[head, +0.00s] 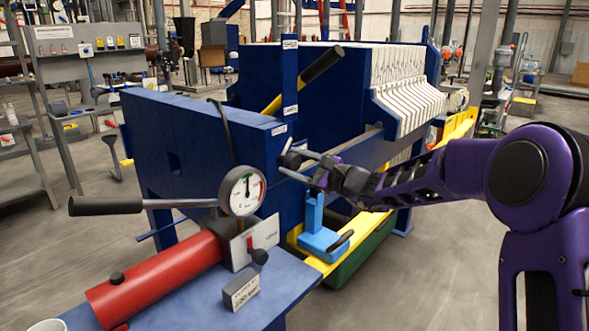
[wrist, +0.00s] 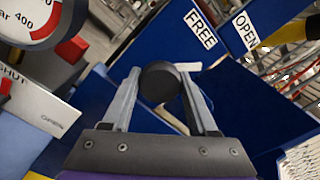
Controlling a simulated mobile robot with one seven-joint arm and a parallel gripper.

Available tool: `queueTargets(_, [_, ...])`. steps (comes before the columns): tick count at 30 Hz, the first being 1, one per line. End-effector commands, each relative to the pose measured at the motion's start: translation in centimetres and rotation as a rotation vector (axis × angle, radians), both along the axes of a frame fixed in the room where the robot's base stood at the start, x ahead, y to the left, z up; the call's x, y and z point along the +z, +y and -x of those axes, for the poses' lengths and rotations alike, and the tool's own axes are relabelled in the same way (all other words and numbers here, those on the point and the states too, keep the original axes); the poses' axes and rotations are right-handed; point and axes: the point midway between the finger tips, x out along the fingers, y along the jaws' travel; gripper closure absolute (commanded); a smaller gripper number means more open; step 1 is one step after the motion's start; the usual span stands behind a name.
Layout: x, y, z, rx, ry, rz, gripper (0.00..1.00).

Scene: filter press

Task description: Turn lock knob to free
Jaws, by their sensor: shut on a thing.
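The lock knob (wrist: 160,84) is round and black, and in the wrist view it sits between the two grey fingers of my gripper (wrist: 160,73). In the head view my gripper (head: 289,162) reaches in from the right to the dark lock knob (head: 291,159) on the end of the blue press frame. It is shut on the knob. A white FREE label (wrist: 200,29) shows above right of the knob in the wrist view. The knob's shaft and exact turn angle are hidden.
A pressure gauge (head: 242,191), a black-handled lever (head: 105,206) and a red cylinder (head: 158,279) stand left of my gripper. A yellow lever with a black grip (head: 322,64) rises above it. A blue bracket (head: 318,238) is below. The OPEN label (wrist: 245,30) is beside FREE.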

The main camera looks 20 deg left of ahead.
Motion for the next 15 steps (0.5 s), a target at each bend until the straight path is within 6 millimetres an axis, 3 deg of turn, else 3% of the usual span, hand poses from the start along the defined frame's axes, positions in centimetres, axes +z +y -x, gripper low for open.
queueTargets(15, [0.04, -0.04, -0.03, 0.000, -0.432, 0.180, 0.96])
